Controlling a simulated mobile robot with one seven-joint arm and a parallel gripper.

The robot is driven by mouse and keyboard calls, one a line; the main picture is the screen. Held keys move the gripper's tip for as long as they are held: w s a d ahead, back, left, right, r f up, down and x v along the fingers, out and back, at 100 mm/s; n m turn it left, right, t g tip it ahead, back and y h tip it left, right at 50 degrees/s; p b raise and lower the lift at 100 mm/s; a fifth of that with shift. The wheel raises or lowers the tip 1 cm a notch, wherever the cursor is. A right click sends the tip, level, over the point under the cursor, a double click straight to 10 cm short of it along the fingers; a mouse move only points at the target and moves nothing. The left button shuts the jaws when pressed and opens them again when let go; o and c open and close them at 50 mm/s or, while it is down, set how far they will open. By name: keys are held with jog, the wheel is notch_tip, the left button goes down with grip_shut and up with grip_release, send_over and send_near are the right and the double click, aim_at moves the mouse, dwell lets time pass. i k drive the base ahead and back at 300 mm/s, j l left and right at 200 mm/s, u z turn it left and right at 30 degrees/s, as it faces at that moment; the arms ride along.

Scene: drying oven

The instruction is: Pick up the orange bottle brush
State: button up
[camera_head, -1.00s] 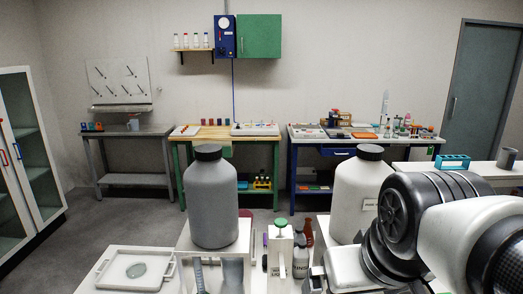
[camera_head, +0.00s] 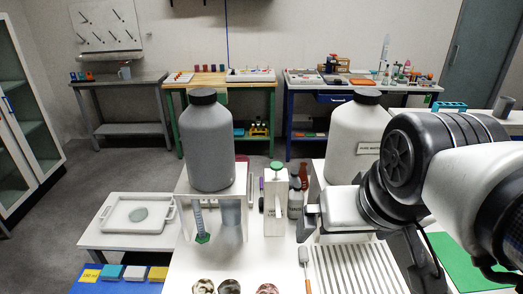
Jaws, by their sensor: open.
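A slim brush-like tool with an orange-brown end (camera_head: 304,256) lies on the white bench at the lower middle. It looks like the orange bottle brush, but it is small and its lower end runs to the picture's bottom edge. My gripper (camera_head: 307,222) is open and empty.
Large grey (camera_head: 208,145) and white (camera_head: 354,135) jugs stand on raised stands. A white dispenser with a green top (camera_head: 277,205) and small bottles stand between them. A ribbed white rack (camera_head: 352,268) lies right of the brush. Brown round dishes (camera_head: 229,287) are at the front.

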aim_at(303, 256)
jog(key=z, duration=0.1)
jog(key=k+l+u, duration=0.1)
jog(key=k, duration=0.7)
jog(key=j, duration=0.3)
jog(key=i+j+z, duration=0.1)
jog(key=j+z, duration=0.15)
jog(key=j, duration=0.2)
jog(key=j+z, duration=0.25)
jog(key=j, duration=0.2)
jog(key=z, duration=1.15)
